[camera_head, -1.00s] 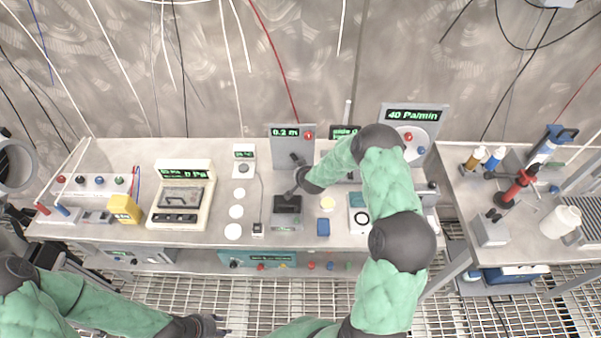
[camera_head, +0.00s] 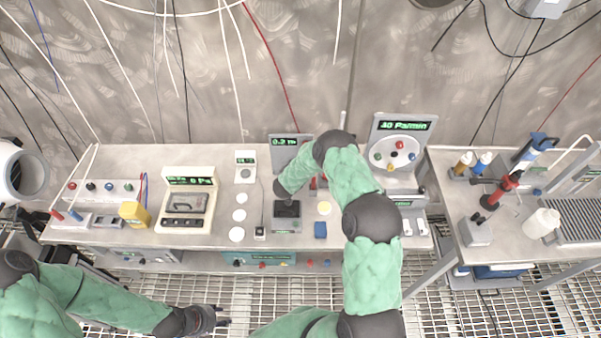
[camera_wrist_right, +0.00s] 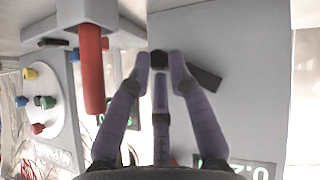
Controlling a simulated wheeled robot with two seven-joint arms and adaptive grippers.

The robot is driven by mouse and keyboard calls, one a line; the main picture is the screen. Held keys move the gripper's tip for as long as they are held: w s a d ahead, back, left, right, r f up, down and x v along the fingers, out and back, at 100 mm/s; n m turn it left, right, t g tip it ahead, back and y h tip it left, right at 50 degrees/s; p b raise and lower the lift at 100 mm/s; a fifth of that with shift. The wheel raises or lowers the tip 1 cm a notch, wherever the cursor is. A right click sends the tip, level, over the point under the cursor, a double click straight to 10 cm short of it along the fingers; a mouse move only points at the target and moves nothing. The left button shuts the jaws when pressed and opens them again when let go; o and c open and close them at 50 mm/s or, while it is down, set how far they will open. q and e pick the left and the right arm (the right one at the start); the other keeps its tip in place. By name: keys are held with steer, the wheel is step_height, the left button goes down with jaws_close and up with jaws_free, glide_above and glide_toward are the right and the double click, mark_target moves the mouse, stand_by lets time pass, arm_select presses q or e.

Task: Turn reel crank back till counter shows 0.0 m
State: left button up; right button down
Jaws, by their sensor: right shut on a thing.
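The reel panel (camera_head: 277,155) is a grey upright plate at the back of the bench; its green counter (camera_head: 284,141) reads 0.2 m in the head view. The counter also shows upside down at the bottom of the right wrist view (camera_wrist_right: 248,168). The crank is a dark bar (camera_wrist_right: 205,78) with a black round knob (camera_wrist_right: 158,59). My right gripper (camera_wrist_right: 160,66) has its purple fingers closed around the knob, in front of the grey plate. In the head view my right arm hides this grip. My left gripper (camera_head: 222,317) is empty over the floor grating, in front of the bench, its fingertips apart.
A dial panel (camera_head: 402,126) reading 40 Pa/min stands right of the reel; its coloured knobs show in the wrist view. A red handle (camera_wrist_right: 91,75) hangs close beside my right fingers. A gauge box (camera_head: 188,200) and yellow block (camera_head: 134,214) stand left.

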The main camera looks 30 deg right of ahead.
steer(key=shift+w+a+r+n+g+h+b, duration=0.3)
steer(key=shift+r+n+h+b, duration=0.5)
steer(key=shift+n+h+b, duration=0.7)
steer(key=shift+w+a+r+n+g+h+b, duration=0.25)
steer(key=shift+r+n+h+b, duration=0.65)
steer(key=shift+h+b, duration=1.05)
steer(key=shift+w+a+r+n+g+h+b, duration=0.3)
steer(key=shift+r+n+h+b, duration=0.4)
steer(key=shift+n+h+b, duration=0.95)
steer(key=shift+w+a+r+n+t+h+b, duration=0.15)
steer(key=shift+a+r+n+t+h+b, duration=0.2)
steer(key=shift+h+b, duration=0.5)
steer(key=c, duration=1.2)
jaws_free()
steer(key=shift+r, duration=0.1)
steer(key=shift+c, duration=0.2)
steer(key=shift+o, duration=0.5)
steer(key=shift+f, duration=0.3)
